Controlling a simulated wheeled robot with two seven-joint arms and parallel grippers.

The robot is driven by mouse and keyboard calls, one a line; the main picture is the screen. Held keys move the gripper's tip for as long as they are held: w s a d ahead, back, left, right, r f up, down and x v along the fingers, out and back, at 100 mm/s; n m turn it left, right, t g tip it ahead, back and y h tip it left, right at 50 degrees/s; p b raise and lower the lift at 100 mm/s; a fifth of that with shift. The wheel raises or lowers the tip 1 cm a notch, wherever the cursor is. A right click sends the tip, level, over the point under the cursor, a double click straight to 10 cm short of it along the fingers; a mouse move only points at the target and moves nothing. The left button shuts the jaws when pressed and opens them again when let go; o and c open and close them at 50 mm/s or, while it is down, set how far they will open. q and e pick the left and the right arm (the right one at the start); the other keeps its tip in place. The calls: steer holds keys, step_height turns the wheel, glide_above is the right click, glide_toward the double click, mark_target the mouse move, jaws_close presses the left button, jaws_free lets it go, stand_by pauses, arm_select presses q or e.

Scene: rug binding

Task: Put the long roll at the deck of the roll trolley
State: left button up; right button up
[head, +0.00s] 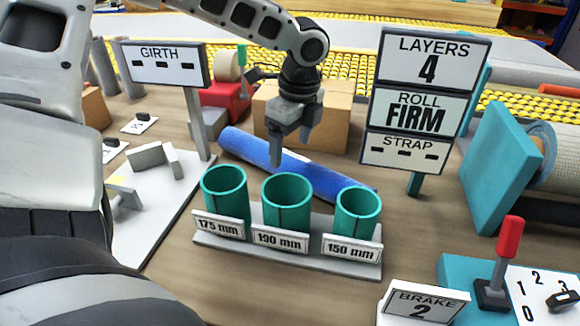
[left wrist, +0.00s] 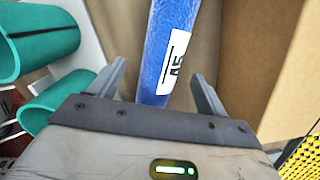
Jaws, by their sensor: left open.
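The long roll, a blue roll (head: 245,148), lies slantwise on the table behind the green cups in the head view. In the left wrist view the blue roll (left wrist: 172,50), with a white label, runs between my fingers. My left gripper (head: 289,145) is open and points down over the middle of the roll. It also shows in the left wrist view (left wrist: 158,75), its two fingers on either side of the roll with gaps. I cannot make out the roll trolley's deck. My right gripper is not in view.
A rack (head: 290,257) with three green cups stands in front of the roll. A cardboard box (head: 330,115) is right behind it. The LAYERS sign (head: 428,60) and GIRTH sign (head: 162,66) stand on either side. A red-handled lever (head: 505,250) is at front right.

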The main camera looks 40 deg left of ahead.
mark_target(290, 156)
arm_select(q)
steer(key=shift+w+a+f+b, duration=0.1)
steer(key=shift+a+f+b, duration=0.1)
steer(key=shift+f, duration=1.2)
steer(key=shift+a+f+b, duration=0.15)
steer(key=shift+a+f, duration=0.05)
steer(key=shift+f, duration=1.15)
steer(key=c, duration=1.2)
